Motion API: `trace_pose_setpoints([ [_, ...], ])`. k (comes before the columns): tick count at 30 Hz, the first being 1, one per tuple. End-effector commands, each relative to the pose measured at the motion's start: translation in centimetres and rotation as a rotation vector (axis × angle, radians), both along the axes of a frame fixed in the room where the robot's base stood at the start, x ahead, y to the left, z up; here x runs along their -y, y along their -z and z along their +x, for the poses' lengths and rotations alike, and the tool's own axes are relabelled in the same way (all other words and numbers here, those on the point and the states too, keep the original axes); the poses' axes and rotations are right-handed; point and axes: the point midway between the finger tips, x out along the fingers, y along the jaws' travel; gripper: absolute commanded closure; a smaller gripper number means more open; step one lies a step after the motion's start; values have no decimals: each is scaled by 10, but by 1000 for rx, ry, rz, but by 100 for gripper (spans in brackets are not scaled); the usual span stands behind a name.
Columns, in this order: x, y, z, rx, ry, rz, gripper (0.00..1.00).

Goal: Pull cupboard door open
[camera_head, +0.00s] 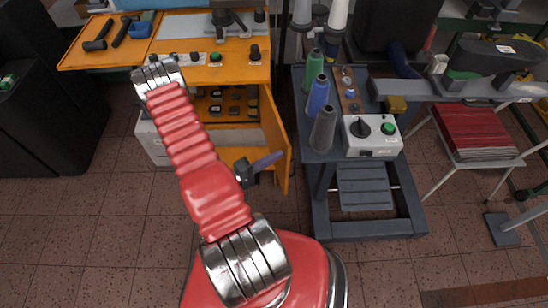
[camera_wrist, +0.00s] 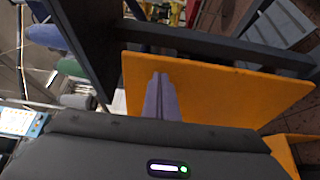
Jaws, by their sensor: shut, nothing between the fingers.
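The orange cupboard (camera_head: 212,75) stands at the back left, its lower compartment open and its shelves of small parts showing. Its orange door (camera_head: 274,125) is swung out on the right side, and a small dark piece, perhaps the handle, shows at its outer edge. My gripper (camera_head: 281,154) has its purple fingers closed together and empty, at the inner face of the door, pointing right. In the wrist view, the shut fingers (camera_wrist: 160,76) lie in front of the broad orange door panel (camera_wrist: 225,90). I cannot tell whether they touch it.
Right of the door stands a dark blue workstation (camera_head: 325,222) with thread cones (camera_head: 318,95) and a control box (camera_head: 371,135). A black cabinet (camera_head: 45,90) stands far left. The tiled floor (camera_head: 90,235) at front left is clear.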

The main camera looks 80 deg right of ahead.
Motion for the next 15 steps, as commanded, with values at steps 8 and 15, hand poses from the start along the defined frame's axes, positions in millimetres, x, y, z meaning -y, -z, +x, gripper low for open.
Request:
trace_pose_setpoints([
  [8, -1, 0, 1, 0, 0, 0, 100],
  [15, -9, 0, 10, -1, -2, 1, 100],
])
